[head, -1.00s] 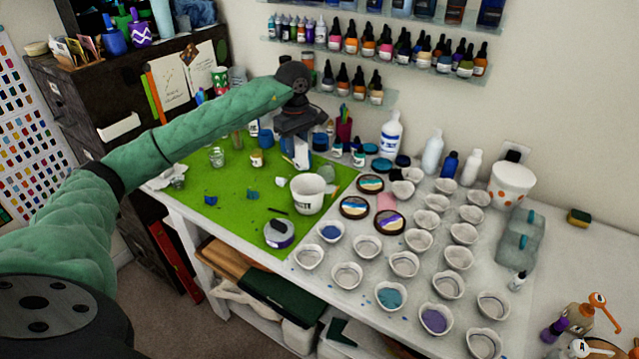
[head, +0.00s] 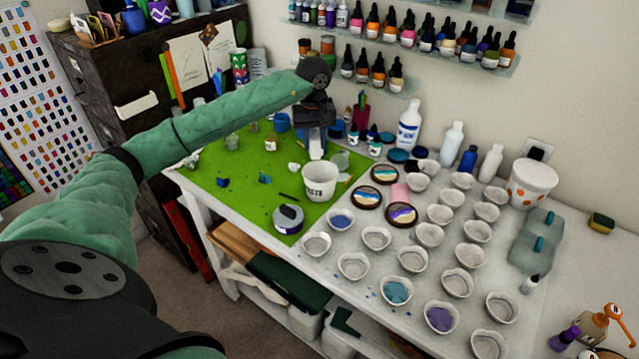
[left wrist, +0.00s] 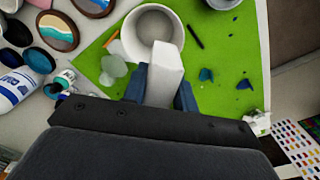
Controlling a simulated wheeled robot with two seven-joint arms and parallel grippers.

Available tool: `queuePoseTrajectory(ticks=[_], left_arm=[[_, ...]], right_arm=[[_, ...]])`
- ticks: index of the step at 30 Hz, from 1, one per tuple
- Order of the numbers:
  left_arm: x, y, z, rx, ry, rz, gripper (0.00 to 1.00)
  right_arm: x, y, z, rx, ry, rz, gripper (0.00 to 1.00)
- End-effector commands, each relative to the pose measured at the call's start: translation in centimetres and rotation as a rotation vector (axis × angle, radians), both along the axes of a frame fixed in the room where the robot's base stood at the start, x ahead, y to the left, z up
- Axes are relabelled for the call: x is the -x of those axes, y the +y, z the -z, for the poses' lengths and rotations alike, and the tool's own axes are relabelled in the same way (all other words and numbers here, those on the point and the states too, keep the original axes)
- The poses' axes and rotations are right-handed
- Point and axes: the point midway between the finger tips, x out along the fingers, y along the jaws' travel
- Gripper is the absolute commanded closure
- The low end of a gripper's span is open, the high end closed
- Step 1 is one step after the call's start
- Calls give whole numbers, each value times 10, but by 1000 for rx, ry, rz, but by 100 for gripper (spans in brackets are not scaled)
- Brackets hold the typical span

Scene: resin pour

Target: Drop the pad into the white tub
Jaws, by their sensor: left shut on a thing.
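My left gripper (left wrist: 160,92) has blue fingers shut on a white, block-shaped pad (left wrist: 165,70). In the head view the gripper (head: 315,140) is just behind the white tub, and the lower end of the pad (head: 316,152) shows below its fingers. In the left wrist view the pad's far end overlaps the near rim of the tub (left wrist: 130,35). Its exact height above the rim is hard to tell. My right gripper is out of view.
Painted round coasters (head: 385,174) and many small white cups (head: 376,237) fill the table to the right. A white bottle (head: 408,126) and several jars stand behind. Small blue scraps lie on the mat.

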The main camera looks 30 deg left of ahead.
Motion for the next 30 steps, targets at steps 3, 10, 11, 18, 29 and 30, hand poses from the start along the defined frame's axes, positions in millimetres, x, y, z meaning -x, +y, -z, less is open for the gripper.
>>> queuePoseTrajectory(ticks=[3, 10, 11, 18, 29, 30], left_arm=[[0, -1, 15, 1, 1, 0, 90], [0, 0, 30, 0, 0, 0, 90], [0, 0, 31, 0, 0, 0, 90], [0, 0, 31, 0, 0, 0, 90], [0, 0, 31, 0, 0, 0, 46], [0, 0, 31, 0, 0, 0, 46]], right_arm=[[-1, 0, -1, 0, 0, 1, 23], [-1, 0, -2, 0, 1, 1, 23], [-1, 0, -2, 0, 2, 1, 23], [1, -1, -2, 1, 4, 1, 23], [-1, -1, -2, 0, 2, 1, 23], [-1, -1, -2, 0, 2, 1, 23]])
